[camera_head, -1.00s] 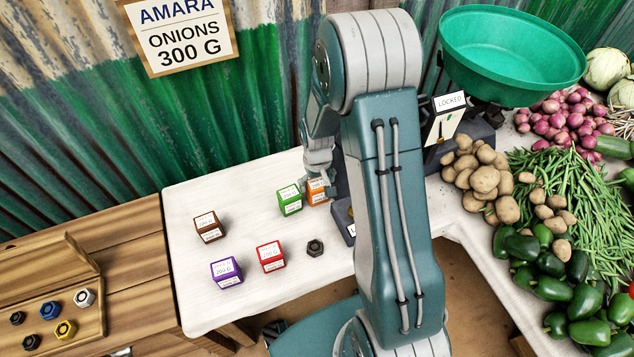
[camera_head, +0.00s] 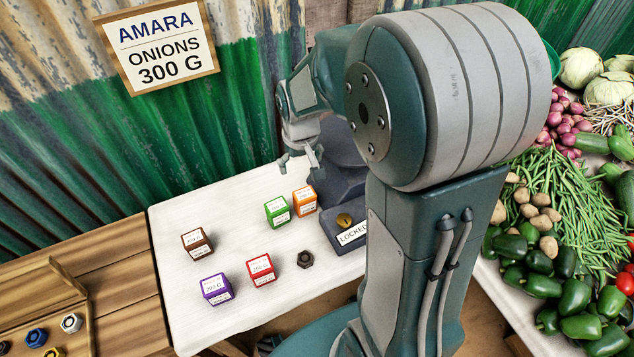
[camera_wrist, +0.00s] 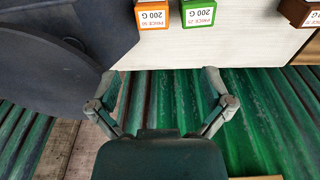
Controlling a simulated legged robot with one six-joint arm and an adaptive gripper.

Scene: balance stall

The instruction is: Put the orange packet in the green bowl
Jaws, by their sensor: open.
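The orange packet (camera_head: 305,201) stands on the white table, just right of the green packet, and also shows at the top of the wrist view (camera_wrist: 152,14). My gripper (camera_head: 301,165) is open and empty, above and behind the orange packet, near the corrugated wall. In the wrist view its spread fingers (camera_wrist: 160,78) have nothing between them and are apart from the packets. The green bowl (camera_head: 552,60) is almost wholly hidden behind my arm; only a thin edge shows at the arm's right.
Green (camera_head: 277,211), red (camera_head: 261,270), purple (camera_head: 216,289) and brown (camera_head: 197,243) packets and a dark nut (camera_head: 305,259) stand on the white table (camera_head: 170,320). The dark scale base with a "LOCKED" label (camera_head: 353,234) is close to the orange packet's right. Vegetables lie farther right.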

